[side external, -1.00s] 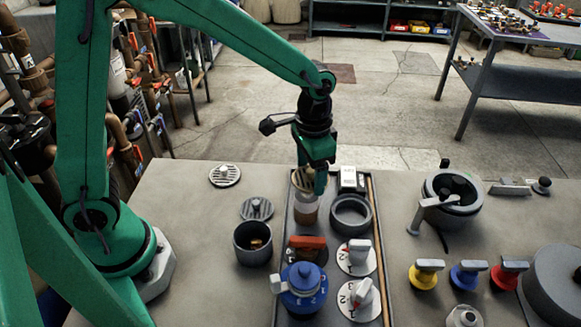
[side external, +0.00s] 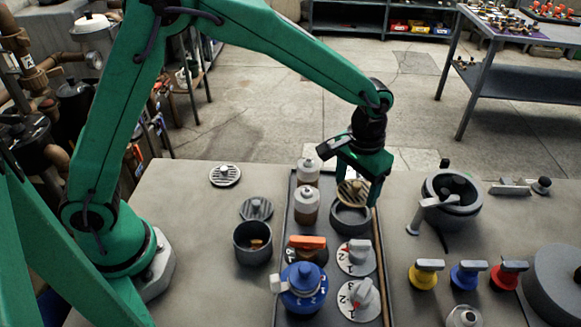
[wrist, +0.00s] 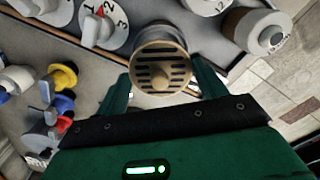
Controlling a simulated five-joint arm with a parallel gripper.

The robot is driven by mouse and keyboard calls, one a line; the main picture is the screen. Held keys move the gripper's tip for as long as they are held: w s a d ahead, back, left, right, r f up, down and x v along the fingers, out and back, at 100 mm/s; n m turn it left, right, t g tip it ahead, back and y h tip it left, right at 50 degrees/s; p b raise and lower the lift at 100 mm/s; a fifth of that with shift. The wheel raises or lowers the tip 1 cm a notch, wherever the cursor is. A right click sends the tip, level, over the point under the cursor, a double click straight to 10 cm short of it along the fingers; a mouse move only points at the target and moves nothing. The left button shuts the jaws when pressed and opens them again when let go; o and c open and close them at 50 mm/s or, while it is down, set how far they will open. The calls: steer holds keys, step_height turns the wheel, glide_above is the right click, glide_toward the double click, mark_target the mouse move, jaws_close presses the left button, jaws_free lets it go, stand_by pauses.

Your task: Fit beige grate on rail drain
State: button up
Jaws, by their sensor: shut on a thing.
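The beige grate (side external: 352,193) is a slotted round disc with a centre knob. My gripper (side external: 357,190) is shut on it, one finger on each side. The grate is held above the grey ring-shaped drain (side external: 350,218) on the rail tray, somewhat tilted in the side view. In the wrist view the grate (wrist: 160,72) faces the camera between my fingers, with the drain (wrist: 158,36) partly hidden behind it. I cannot tell the exact gap between them.
Two capped bottles (side external: 306,203) stand left of the drain on the tray (side external: 282,262). Numbered dials (side external: 357,257) and a blue valve (side external: 302,286) lie nearer. Two grey grates (side external: 225,175) and a dark cup (side external: 252,243) are on the left bench. A dark pot with a handle (side external: 452,196) stands right.

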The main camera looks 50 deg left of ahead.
steer(key=shift+f, duration=1.7)
steer(key=shift+f, duration=0.45)
stand_by(0.5)
steer(key=shift+f, duration=0.3)
steer(key=shift+f, duration=0.1)
stand_by(0.7)
steer(key=o, duration=1)
steer(key=shift+o, duration=0.6)
steer(key=shift+r, duration=0.3)
steer(key=shift+r, duration=2.2)
steer(key=shift+r, duration=0.15)
